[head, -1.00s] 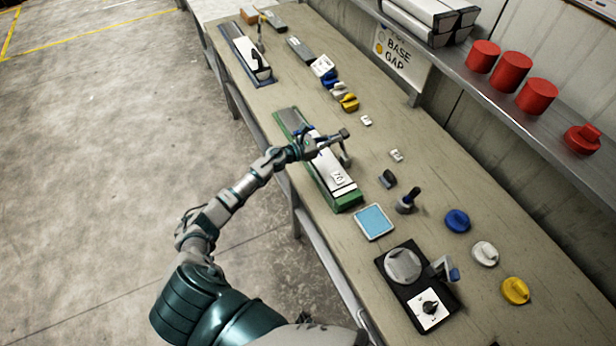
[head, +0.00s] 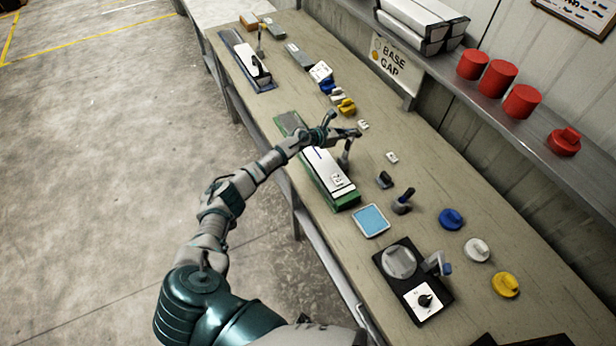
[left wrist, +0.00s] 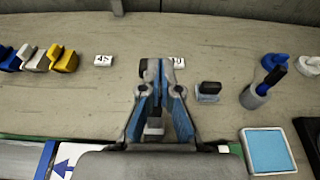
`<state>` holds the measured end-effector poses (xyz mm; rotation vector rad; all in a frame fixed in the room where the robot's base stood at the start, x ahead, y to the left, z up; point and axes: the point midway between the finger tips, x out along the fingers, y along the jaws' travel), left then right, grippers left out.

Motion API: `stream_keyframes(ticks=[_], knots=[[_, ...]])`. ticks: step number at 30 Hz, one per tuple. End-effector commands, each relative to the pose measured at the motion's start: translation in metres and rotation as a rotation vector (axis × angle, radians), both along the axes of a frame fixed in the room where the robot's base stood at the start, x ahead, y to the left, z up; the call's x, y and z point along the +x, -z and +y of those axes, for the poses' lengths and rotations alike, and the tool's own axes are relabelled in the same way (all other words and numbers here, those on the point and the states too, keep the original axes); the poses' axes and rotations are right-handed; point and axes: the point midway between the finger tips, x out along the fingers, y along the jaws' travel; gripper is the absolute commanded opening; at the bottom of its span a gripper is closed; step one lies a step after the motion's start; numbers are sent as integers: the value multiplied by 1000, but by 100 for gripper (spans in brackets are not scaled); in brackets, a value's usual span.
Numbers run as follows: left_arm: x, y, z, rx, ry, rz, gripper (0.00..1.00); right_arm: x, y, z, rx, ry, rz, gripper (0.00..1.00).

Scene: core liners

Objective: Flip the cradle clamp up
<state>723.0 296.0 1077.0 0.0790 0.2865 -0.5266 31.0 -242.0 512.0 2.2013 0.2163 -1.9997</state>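The green cradle (head: 343,200) lies on the bench and holds a long white core liner (head: 320,165) with a label at its near end. A grey clamp lever (head: 346,153) stands at the cradle's right side, partly hidden by my gripper. My right gripper is not in view.
Another cradle (head: 240,55) is at the far end. A shelf (head: 500,112) with red caps runs along the wall.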

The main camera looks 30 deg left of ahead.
Motion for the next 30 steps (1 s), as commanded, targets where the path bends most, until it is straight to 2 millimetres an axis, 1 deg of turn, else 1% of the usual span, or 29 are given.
stream_keyframes(ticks=[1, 15, 19, 23, 30], knots=[[2, -2, -4, 0, 1, 0, 0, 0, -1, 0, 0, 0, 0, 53], [3, -3, -9, 3, 4, 3, 0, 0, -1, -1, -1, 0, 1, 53], [-1, -5, -7, 3, 5, 2, 0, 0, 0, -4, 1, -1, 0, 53], [-17, -9, 4, 7, 6, 2, 0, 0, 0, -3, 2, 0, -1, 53], [-65, -24, 37, 6, 0, 1, 0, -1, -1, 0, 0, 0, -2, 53]])
